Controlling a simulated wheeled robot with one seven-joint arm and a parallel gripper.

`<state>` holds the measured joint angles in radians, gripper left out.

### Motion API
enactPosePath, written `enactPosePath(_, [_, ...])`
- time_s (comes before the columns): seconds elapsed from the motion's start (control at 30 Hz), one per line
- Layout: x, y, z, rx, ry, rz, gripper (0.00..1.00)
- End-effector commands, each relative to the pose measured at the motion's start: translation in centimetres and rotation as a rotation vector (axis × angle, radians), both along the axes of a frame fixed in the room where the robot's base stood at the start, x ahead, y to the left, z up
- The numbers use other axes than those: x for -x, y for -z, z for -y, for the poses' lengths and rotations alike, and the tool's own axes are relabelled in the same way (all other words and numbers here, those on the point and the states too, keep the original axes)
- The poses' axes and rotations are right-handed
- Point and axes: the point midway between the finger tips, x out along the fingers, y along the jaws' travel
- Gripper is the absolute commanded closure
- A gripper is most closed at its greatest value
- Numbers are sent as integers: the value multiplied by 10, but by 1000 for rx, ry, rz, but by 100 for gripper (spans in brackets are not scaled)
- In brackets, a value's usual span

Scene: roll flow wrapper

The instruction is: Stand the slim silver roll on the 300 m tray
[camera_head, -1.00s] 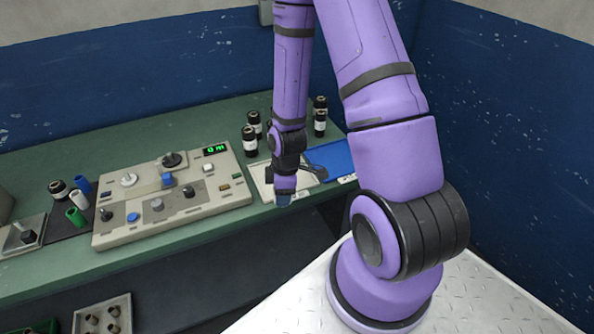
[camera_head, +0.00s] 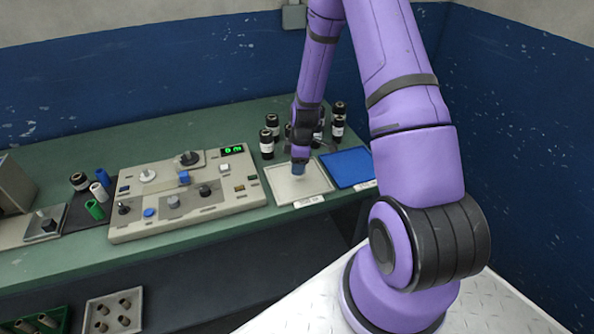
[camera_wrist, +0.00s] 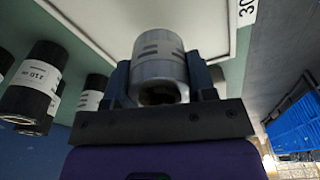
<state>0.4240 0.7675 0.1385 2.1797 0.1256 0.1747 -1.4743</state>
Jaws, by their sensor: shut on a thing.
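My gripper (camera_head: 298,172) is shut on a silver roll (camera_wrist: 159,62), with a dark finger on either side of it. The roll has a pale band with dark marks, and its dark hollow end faces the wrist camera. In the head view the gripper hangs over the white tray (camera_head: 312,188), and the roll is mostly hidden. The tray's pale surface (camera_wrist: 125,12) lies beyond the roll in the wrist view, beside a label (camera_wrist: 247,9) of which only "30" shows. I cannot tell whether the roll touches the tray.
A blue tray (camera_head: 348,168) lies right of the white one. Several black rolls with white labels, one here (camera_head: 267,143), stand behind the trays. A control panel (camera_head: 187,195) sits left of the white tray.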

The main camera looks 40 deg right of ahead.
Motion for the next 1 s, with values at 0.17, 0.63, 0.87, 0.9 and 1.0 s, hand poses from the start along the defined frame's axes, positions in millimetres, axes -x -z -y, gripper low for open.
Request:
enactPosePath(0.17, [-3,18,2,-2,1,-3,74])
enactPosePath(0.63, [-4,37,2,1,0,1,74])
enactPosePath(0.87, [-4,38,3,0,1,1,24])
enactPosePath(0.9, [-4,38,3,0,1,1,24])
enactPosePath(1.0, [-4,38,2,0,1,1,24])
